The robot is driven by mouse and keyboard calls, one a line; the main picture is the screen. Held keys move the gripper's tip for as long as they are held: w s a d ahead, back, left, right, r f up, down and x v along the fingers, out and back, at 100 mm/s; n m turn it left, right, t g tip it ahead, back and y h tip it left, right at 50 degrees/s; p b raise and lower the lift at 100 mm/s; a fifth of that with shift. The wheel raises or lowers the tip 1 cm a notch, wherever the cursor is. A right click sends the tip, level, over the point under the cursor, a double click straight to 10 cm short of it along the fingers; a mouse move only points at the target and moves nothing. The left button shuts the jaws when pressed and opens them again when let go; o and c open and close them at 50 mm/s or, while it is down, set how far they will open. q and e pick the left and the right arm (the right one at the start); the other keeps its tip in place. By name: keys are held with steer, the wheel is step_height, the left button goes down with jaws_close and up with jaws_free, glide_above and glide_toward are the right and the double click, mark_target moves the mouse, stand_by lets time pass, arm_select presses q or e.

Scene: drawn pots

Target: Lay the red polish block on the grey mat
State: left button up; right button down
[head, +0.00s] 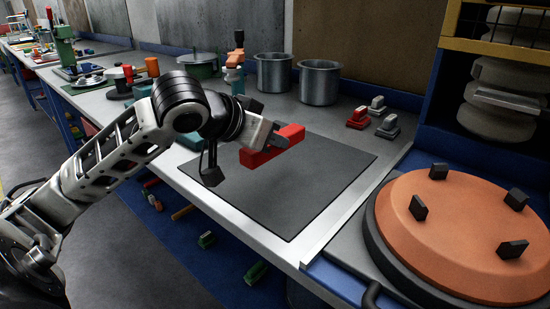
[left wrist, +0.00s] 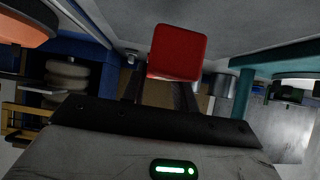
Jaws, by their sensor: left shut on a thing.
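The red polish block (head: 268,148) is held in my left gripper (head: 276,140), which is shut on it. In the head view the block appears over the left part of the grey mat (head: 310,190), seemingly above it; the exact gap cannot be told. In the left wrist view the red block (left wrist: 177,53) sticks out beyond the fingers (left wrist: 160,92). The mat's visible surface is bare, and part of it is hidden behind the arm and block. My right gripper is not in view.
Two metal pots (head: 319,82) stand behind the mat. A small red-and-grey block (head: 358,118) and grey ones (head: 388,127) sit at its back right. A large orange disc (head: 465,235) with black pegs lies at the right. The bench's front edge (head: 235,225) runs along the mat.

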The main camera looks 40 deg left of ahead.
mark_target(275, 177)
arm_select(q)
steer(key=shift+w+a+f, duration=0.15)
steer(key=shift+w+f, duration=0.35)
steer(key=shift+f, duration=0.1)
steer(key=shift+w+a+f, duration=0.15)
steer(key=shift+w+f, duration=0.3)
steer(key=shift+f, duration=0.15)
steer(key=shift+w+a+f, duration=0.1)
steer(key=shift+w+f, duration=0.45)
steer(key=shift+f, duration=0.1)
step_height(275, 177, down, 3)
steer(key=shift+f+b, duration=0.15)
steer(key=shift+b, duration=0.55)
steer(key=shift+f, duration=0.1)
steer(key=o, duration=1.1)
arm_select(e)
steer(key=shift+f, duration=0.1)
